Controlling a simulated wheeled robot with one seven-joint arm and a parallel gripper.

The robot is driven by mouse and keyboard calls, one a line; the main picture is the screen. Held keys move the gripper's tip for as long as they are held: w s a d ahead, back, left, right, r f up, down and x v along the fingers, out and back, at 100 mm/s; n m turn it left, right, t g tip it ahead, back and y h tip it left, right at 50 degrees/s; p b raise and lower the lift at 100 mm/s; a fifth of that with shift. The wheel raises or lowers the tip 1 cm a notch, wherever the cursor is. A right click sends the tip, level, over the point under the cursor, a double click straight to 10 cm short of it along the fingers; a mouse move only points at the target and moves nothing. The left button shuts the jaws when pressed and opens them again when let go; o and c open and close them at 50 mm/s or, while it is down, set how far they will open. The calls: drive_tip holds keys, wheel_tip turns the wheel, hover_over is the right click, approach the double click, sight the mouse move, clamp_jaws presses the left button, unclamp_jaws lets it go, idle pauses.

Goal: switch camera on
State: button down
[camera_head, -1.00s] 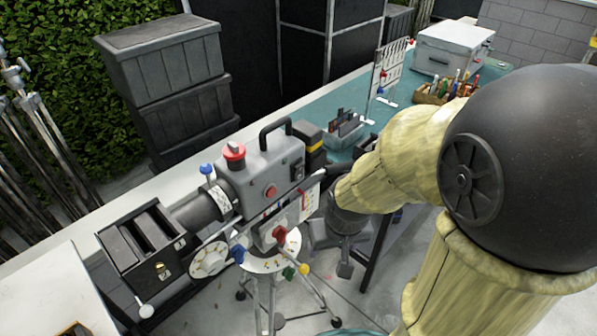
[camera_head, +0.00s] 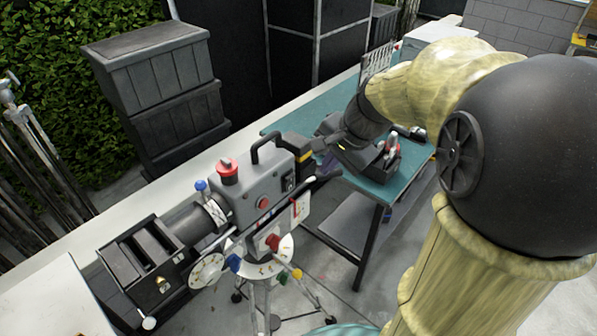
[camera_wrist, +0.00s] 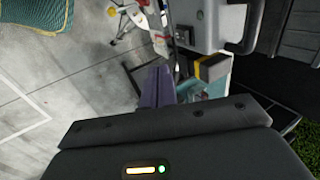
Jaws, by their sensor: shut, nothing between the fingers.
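The grey film camera (camera_head: 257,190) stands on a tripod (camera_head: 262,290), with a red knob on top and a black carry handle. A small dark switch panel (camera_head: 288,183) is on its rear side face; the switch position is too small to tell. In the wrist view the camera body (camera_wrist: 207,22) is at the top, with the panel (camera_wrist: 183,37) at its edge. My gripper (camera_wrist: 157,72) is shut and empty, its purple fingers pointing toward the camera's rear side. In the head view it is beside the camera's back end, partly hidden; I cannot tell whether it touches.
A yellow-banded black block (camera_head: 296,146) sits at the camera's rear, close to my gripper. A teal table (camera_head: 375,188) with tools stands behind. Grey crates (camera_head: 165,85) are stacked at the left.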

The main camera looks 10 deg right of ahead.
sight(290, 182)
drive_tip(key=shift+f, duration=0.1)
drive_tip(key=w+a+f+p, duration=0.3)
drive_tip(key=w+f, duration=0.3)
drive_tip(key=f, duration=0.2)
drive_tip(key=shift+w+a+f, duration=0.2)
drive_tip(key=shift+a, duration=0.7)
drive_tip(key=shift+w, duration=0.15)
